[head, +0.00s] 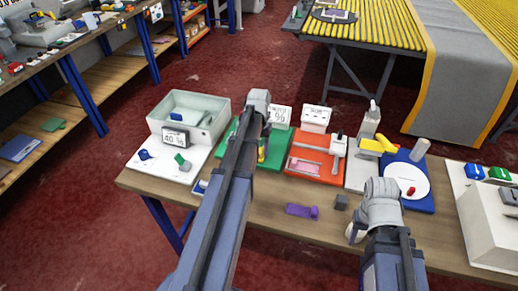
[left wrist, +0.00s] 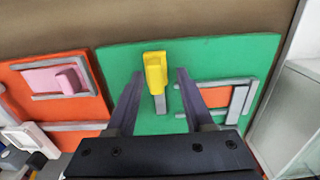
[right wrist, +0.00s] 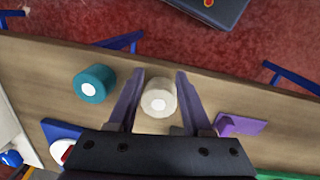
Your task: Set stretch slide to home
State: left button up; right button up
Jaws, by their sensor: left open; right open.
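A green board (head: 229,137) on the table carries a yellow handle (left wrist: 155,72) on a short grey bar, seen in the left wrist view. This may be the stretch slide; no readable label confirms it. Grey rails (left wrist: 238,102) frame an orange patch on the same board. My left gripper (left wrist: 158,82) is open, one finger on each side of the yellow handle, apparently not touching it. In the head view my left arm hides much of the board. My right gripper (right wrist: 158,80) is open around a cream roll (right wrist: 158,98), with gaps at both sides.
An orange board (head: 304,168) with a pink block and grey slide lies right of the green one. A grey bin (head: 221,103) stands to the left. A purple piece (head: 301,211) and dark block (head: 341,202) lie near the front edge. A teal roll (right wrist: 94,82) lies beside the cream roll.

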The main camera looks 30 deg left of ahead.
aim_at(261, 151)
pick_arm(q)
jog(key=shift+r, duration=0.1)
notch_tip(261, 151, up, 8)
jog(key=p, duration=0.7)
jog(key=shift+p, duration=0.4)
jog(key=shift+f, duration=0.2)
jog(key=shift+d, duration=0.35)
jog(key=s+d+m, duration=0.2)
jog(key=s+d, duration=0.3)
jog(key=d, duration=0.5)
jog(key=s+d+m, duration=0.2)
jog(key=s+d, duration=0.4)
jog(key=d, duration=0.4)
jog(key=s+d+m+y, duration=0.1)
jog(key=s+d, duration=0.4)
jog(key=d, duration=0.5)
jog(key=shift+s+m, duration=0.15)
jog(key=shift+m, duration=0.65)
jog(key=shift+d+r, duration=0.1)
